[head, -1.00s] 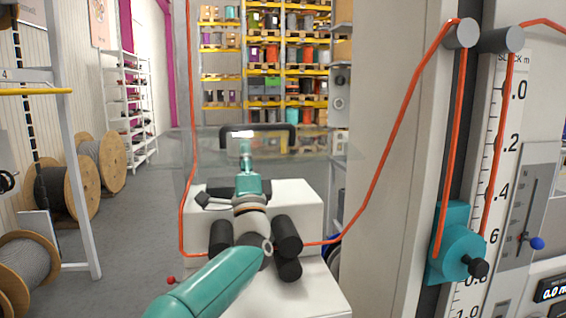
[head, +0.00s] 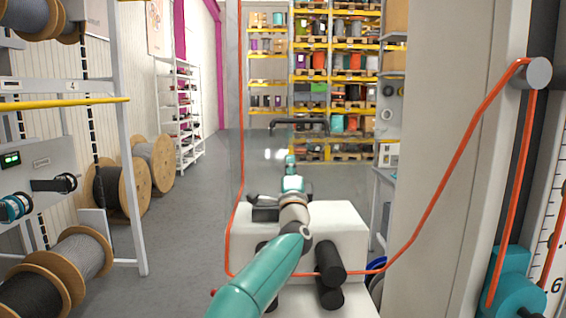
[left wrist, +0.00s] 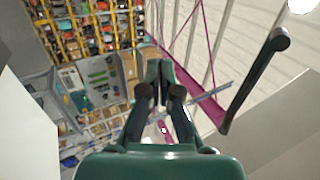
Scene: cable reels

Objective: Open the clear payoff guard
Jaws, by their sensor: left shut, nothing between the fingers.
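The clear payoff guard (head: 345,150) is a faint see-through panel above the white payoff housing (head: 345,222). Its black handle (head: 300,125) runs along the top, and the panel looks raised. My left arm reaches forward over the housing, with its gripper (head: 290,160) just below the handle in the head view. In the left wrist view, my left gripper (left wrist: 160,70) has its dark fingers shut with nothing between them. A black bar, apparently the guard handle (left wrist: 255,80), lies to the right of the fingers, apart from them. My right gripper is not in view.
An orange cable (head: 440,215) runs around the housing and up to a grey roller (head: 538,73) at the right. Black rollers (head: 330,262) jut from the housing's front. A beige column (head: 440,130) stands close on the right. Wooden reels (head: 115,190) line the left; the floor between is clear.

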